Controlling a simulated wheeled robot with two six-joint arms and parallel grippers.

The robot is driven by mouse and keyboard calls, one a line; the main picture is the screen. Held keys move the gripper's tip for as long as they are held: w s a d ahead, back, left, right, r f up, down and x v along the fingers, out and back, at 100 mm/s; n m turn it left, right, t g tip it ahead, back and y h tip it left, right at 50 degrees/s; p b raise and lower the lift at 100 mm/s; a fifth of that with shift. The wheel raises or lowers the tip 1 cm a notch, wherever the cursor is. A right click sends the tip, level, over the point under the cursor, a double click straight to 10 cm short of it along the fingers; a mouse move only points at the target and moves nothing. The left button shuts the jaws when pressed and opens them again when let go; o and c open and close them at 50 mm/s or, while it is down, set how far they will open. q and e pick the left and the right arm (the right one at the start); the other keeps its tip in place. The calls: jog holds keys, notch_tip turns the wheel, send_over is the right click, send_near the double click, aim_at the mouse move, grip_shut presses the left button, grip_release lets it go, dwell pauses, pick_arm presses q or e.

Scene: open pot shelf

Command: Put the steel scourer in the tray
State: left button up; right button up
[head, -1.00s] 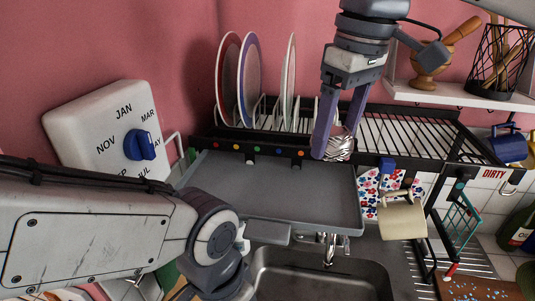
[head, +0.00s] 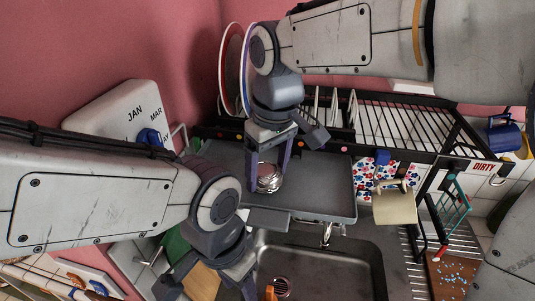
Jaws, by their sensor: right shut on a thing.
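The steel scourer (head: 270,183) is a small shiny, coiled metal ball between the fingertips of my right gripper (head: 269,176). My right gripper points down and is shut on it, over the left-middle part of the grey tray (head: 325,185). I cannot tell whether the scourer touches the tray floor. The tray is flat with a low rim, and its left part is hidden by my arms. My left gripper (head: 235,283) is low in the picture, by the sink's left edge. Its fingertips are mostly out of sight, so its opening is unclear.
A black wire rack (head: 400,125) with plates stands behind the tray. The steel sink (head: 335,270) is in front, with a tap (head: 327,233). A cream mug (head: 395,207) hangs at the tray's right. A white dial box (head: 120,115) stands at left.

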aim_at(272, 175)
jog(key=shift+f, duration=0.15)
jog(key=o, duration=1.2)
jog(key=r, duration=0.4)
jog(key=r+b, duration=0.1)
jog(key=r, duration=0.3)
jog(key=s+d+r, duration=0.1)
jog(key=r, duration=0.3)
jog(key=shift+r, duration=0.1)
